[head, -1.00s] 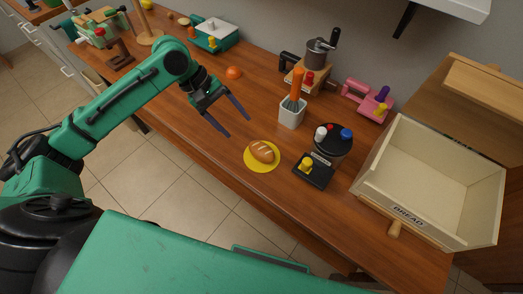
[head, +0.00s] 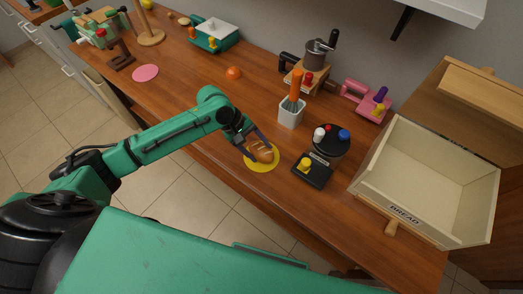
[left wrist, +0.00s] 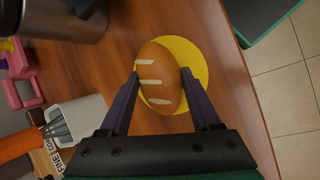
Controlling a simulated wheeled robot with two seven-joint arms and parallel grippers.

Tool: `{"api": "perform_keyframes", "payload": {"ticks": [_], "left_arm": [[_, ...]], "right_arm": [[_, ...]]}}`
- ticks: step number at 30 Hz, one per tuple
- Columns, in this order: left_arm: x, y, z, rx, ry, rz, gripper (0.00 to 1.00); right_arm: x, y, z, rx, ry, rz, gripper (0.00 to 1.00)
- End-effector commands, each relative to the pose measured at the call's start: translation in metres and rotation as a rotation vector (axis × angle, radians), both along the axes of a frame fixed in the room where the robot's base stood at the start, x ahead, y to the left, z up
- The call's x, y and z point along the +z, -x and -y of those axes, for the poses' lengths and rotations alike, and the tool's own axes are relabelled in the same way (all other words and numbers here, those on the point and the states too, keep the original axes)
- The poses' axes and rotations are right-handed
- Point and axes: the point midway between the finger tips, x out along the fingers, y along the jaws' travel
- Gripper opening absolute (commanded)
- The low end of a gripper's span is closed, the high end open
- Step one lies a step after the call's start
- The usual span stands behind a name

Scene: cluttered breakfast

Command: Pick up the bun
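The bun (head: 263,153) is a brown oval loaf with pale slashes, lying on a round yellow mat (head: 260,167) near the counter's front edge. In the left wrist view the bun (left wrist: 159,80) sits between my fingers, with the yellow mat (left wrist: 200,62) beneath it. My left gripper (head: 261,152) is open and has one finger on each side of the bun; it also shows in the left wrist view (left wrist: 160,75). The fingertips are very close to the bun's sides; contact is unclear. My right gripper is not in view.
A black stand with a yellow knob (head: 306,167), a black round pot-like thing (head: 332,143) and a white utensil cup (head: 291,114) stand close by on the right. An open bread box (head: 425,180) is farther right. Counter left of the bun is clear.

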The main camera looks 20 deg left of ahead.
Motion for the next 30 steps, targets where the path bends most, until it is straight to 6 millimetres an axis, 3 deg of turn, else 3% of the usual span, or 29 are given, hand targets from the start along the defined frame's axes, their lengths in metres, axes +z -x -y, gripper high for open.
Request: {"api": "perform_keyframes", "payload": {"ticks": [9, 14, 17, 24, 30], "left_arm": [[0.002, 0.000, 0.000, -0.001, 0.001, 0.001, 0.09], [0.018, -0.001, 0.000, 0.000, 0.001, 0.004, 0.09], [0.040, -0.001, 0.000, -0.001, 0.001, 0.006, 0.09], [0.129, -0.002, 0.000, -0.001, 0.001, 0.010, 0.09], [0.185, -0.001, 0.000, -0.001, 0.002, 0.005, 0.09]], "right_arm": [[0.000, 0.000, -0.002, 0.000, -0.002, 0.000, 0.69], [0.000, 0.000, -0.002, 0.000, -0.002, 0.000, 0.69], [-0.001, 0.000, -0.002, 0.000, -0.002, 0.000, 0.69], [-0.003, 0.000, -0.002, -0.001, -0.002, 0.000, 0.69], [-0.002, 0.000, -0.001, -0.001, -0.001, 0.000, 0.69]]}}
